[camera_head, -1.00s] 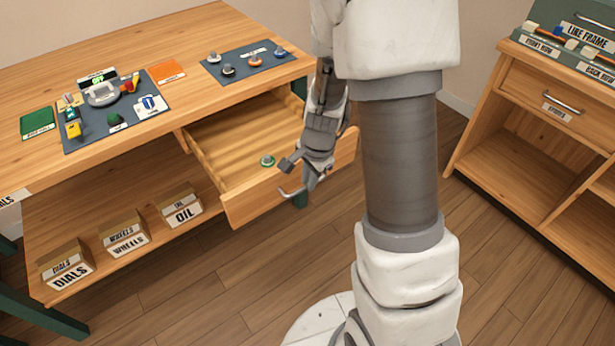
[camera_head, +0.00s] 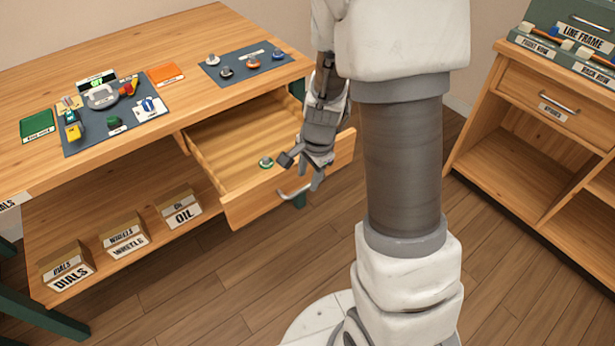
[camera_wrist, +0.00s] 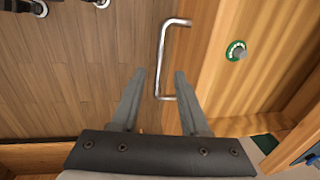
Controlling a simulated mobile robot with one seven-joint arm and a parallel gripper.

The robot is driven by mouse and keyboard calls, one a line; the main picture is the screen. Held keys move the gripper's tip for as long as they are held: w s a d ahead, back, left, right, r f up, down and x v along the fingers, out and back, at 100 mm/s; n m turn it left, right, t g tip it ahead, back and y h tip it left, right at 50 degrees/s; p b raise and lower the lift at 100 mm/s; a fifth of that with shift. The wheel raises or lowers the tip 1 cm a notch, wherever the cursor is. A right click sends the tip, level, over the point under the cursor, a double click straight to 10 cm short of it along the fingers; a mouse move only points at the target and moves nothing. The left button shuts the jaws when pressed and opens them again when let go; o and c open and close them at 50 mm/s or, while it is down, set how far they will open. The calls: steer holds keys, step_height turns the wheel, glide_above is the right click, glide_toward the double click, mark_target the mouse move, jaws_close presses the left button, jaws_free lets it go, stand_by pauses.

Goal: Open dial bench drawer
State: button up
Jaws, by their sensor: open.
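The bench drawer (camera_head: 262,202) is pulled out from under the bench top, with its wooden interior showing. Its metal bar handle (camera_head: 295,191) is on the front face; the handle also shows in the wrist view (camera_wrist: 163,60). A small round part with a green rim (camera_head: 266,162) lies inside the drawer, and it also shows in the wrist view (camera_wrist: 236,51). My gripper (camera_head: 303,168) is open and empty, above the drawer front near the handle. In the wrist view the handle lies beyond the open fingertips (camera_wrist: 160,73), with no visible grip on it.
Labelled boxes, including OIL (camera_head: 180,208), stand on the lower shelf. A wooden cabinet (camera_head: 500,150) stands at right.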

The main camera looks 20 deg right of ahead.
step_height(320, 180, up, 15)
steer(key=s+p, duration=0.2)
steer(key=p, duration=0.3)
steer(key=shift+s+d+f, duration=0.2)
steer(key=shift+s+d, duration=0.1)
steer(key=shift+d, duration=0.15)
steer(key=s+a+r+n+t+p, duration=0.1)
steer(key=s+r+n+p, duration=0.4)
steer(key=r, duration=0.8)
steer(key=s+a+r+n+t+p, duration=0.2)
steer(key=s+r+n+p, duration=0.4)
steer(key=s+r+n, duration=0.3)
step_height(320, 180, up, 4)
steer(key=shift+s+a+r+t+h, duration=0.15)
steer(key=shift+a+t+h, duration=0.2)
steer(key=shift+a, duration=0.25)
steer(key=shift+c, duration=0.2)
